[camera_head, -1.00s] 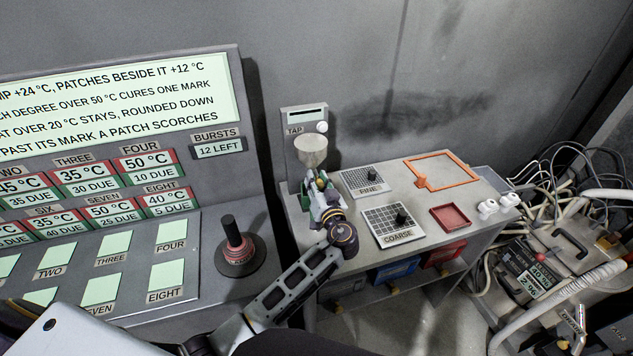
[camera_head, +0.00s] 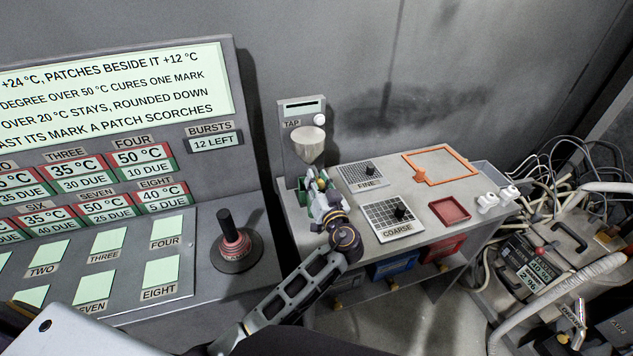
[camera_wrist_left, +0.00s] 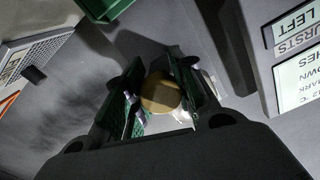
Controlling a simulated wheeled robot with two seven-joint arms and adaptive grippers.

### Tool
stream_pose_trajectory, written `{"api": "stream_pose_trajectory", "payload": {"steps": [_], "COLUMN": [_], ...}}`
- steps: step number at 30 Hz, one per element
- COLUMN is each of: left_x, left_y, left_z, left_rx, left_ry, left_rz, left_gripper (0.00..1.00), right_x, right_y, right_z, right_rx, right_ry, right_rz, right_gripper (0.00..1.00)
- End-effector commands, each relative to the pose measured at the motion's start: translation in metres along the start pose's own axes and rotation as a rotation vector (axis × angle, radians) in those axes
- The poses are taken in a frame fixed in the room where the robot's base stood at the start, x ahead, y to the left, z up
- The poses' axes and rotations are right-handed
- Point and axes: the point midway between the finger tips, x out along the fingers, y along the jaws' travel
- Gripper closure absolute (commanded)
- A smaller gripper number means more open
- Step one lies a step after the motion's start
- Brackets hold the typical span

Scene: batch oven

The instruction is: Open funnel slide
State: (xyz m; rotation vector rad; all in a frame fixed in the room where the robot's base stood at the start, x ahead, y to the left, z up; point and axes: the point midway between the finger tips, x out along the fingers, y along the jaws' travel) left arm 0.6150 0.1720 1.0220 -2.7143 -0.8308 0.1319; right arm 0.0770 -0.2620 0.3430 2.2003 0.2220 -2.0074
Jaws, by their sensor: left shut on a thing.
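The pale grey funnel (camera_head: 308,143) stands under the TAP panel at the back left corner of the side table. My left gripper (camera_head: 319,192) is just below and slightly right of the funnel, reaching in from the front. In the left wrist view its green-padded fingers (camera_wrist_left: 157,105) are closed around a tan round knob (camera_wrist_left: 160,93). I cannot tell for certain how the knob joins the funnel slide, and the slide itself is hidden behind my gripper. My right gripper is not in view.
A green container (camera_wrist_left: 104,8) is close to the gripper. A FINE sieve (camera_head: 362,175), a COARSE sieve (camera_head: 393,217), an orange frame (camera_head: 440,165) and a red tray (camera_head: 450,210) lie to the right. A joystick (camera_head: 234,243) stands left of the table.

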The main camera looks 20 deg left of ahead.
Motion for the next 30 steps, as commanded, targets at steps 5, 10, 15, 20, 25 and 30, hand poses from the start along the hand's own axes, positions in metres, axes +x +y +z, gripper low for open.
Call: {"api": "stream_pose_trajectory", "payload": {"steps": [5,10,15,20,25,30], "left_x": [0.0,0.0,0.0,-0.003,-0.016,-0.036], "left_y": [0.0,0.0,0.0,0.0,0.001,0.001], "left_z": [-0.001,0.0,0.0,0.0,0.001,0.001], "left_rx": [0.0,0.0,0.0,0.0,0.0,0.0], "left_ry": [0.001,0.0,0.0,0.0,-0.001,-0.002], "left_rz": [0.0,0.0,0.0,0.001,0.002,0.002], "left_gripper": [0.57,0.51,0.51,0.51,0.51,0.51], "right_x": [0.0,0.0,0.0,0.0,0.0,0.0], "right_y": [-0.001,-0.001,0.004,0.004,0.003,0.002], "right_z": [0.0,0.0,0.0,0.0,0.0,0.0], "right_rx": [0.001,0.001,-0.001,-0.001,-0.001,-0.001], "right_ry": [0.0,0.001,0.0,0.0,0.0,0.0], "right_rz": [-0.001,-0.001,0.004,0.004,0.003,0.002], "right_gripper": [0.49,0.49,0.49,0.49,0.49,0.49]}}
